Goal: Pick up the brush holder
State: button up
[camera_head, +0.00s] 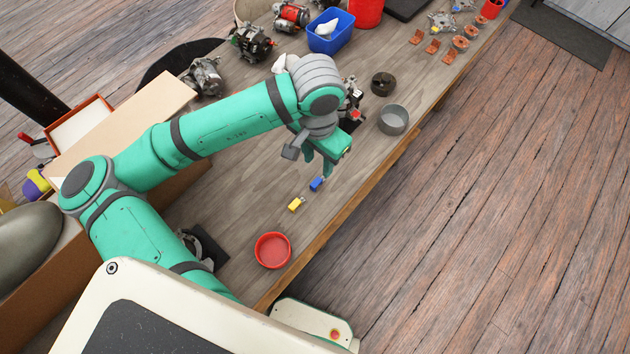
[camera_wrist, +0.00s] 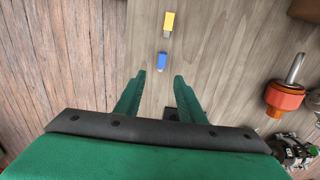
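No part is clearly marked as the brush holder. Two small blocks with metal-looking ends lie on the wooden table: a blue one (camera_head: 317,184) and a yellow one (camera_head: 296,204). Either may be it, but I cannot tell. In the wrist view, the blue block (camera_wrist: 162,61) lies just beyond the fingertips and the yellow block (camera_wrist: 168,22) farther off. My gripper (camera_head: 320,168) is above the table close to the blue block, fingers pointing down. The wrist view shows its two green fingers (camera_wrist: 158,80) apart with nothing held. A small dark part (camera_wrist: 172,113) shows between them, partly hidden.
A red dish (camera_head: 273,262) stands near the front edge. A grey bowl (camera_head: 393,120) and a dark ring (camera_head: 382,83) lie beyond my gripper. An orange rotor-like part (camera_wrist: 285,97) is to the right in the wrist view. A blue bin (camera_head: 330,43) stands farther back.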

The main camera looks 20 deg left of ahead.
aim_at(317, 181)
notch_tip(317, 181, down, 11)
jog(key=shift+a+r, duration=0.1)
jog(key=shift+r, duration=0.1)
dwell(0.5)
grip_shut()
